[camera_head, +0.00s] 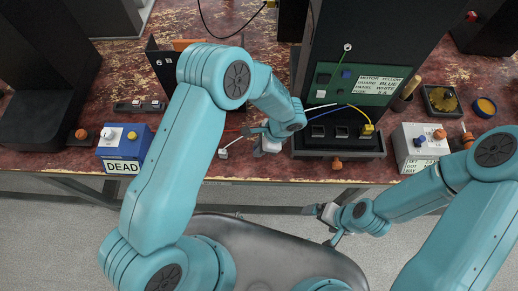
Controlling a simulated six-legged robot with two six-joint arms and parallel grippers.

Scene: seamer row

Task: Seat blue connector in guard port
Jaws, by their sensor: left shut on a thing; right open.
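My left gripper (266,146) is shut just left of the black port block (340,154) at the foot of the dark cabinet. What it holds is mostly hidden by the wrist; a blue cable arcs from the block's area towards it, so it appears to be the blue connector. The block has several dark square sockets in a row; I cannot tell which is the guard port. A yellow connector (367,131) on a yellow cable sits at the right end of the row. My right gripper (328,220) is open and empty, in front of the bench edge.
The green panel (370,84) carries a label listing motor yellow, guard blue, panel white. A small white connector (223,153) lies left of my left gripper. A blue box marked DEAD (122,142) stands left; a grey box (418,144) stands right of the block.

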